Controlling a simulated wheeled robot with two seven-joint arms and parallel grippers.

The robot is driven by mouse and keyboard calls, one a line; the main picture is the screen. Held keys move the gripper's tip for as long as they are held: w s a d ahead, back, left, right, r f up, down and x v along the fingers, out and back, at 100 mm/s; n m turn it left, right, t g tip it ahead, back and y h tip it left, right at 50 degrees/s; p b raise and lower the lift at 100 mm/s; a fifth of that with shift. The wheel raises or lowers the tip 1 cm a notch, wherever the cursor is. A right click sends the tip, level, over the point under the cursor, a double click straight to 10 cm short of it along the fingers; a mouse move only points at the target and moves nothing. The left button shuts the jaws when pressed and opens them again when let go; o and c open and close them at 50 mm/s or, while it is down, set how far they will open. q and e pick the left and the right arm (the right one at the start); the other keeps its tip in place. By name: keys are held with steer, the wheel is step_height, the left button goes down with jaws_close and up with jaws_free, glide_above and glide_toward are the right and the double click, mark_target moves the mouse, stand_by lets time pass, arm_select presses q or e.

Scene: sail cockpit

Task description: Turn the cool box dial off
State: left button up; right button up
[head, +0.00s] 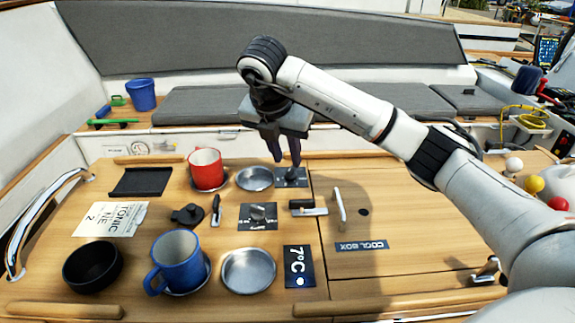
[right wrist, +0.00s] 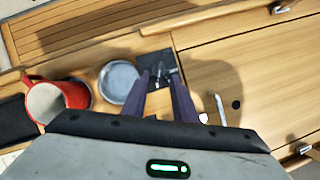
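A small black plate with a dial (head: 291,177) lies at the far edge of the wooden table, right of a metal dish. It also shows between my fingertips in the right wrist view (right wrist: 157,66), its knob partly hidden. A second black plate with a grey knob (head: 258,215) sits nearer, mid-table. I cannot tell from the markings which is the cool box dial. The lid labelled COOLBOX (head: 362,245) is at the right, shut. My right gripper (head: 285,163) points down over the far dial, fingers apart and empty; contact cannot be told. My left gripper is not in view.
A red mug (head: 206,169) and metal dish (head: 255,179) stand left of my right gripper. A blue mug (head: 178,262), black bowl (head: 92,267) and 7°C panel (head: 298,267) are nearer. A lid handle (head: 339,208) stands up. The lid top is largely clear.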

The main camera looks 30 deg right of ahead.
mark_target(290, 169)
steer(key=x, duration=0.3)
steer(key=shift+d+f+p, duration=0.2)
steer(key=shift+p, duration=0.1)
steer(key=shift+w+d+f, duration=0.1)
steer(key=shift+w+f, duration=0.1)
steer(key=shift+f, duration=0.2)
jaws_close()
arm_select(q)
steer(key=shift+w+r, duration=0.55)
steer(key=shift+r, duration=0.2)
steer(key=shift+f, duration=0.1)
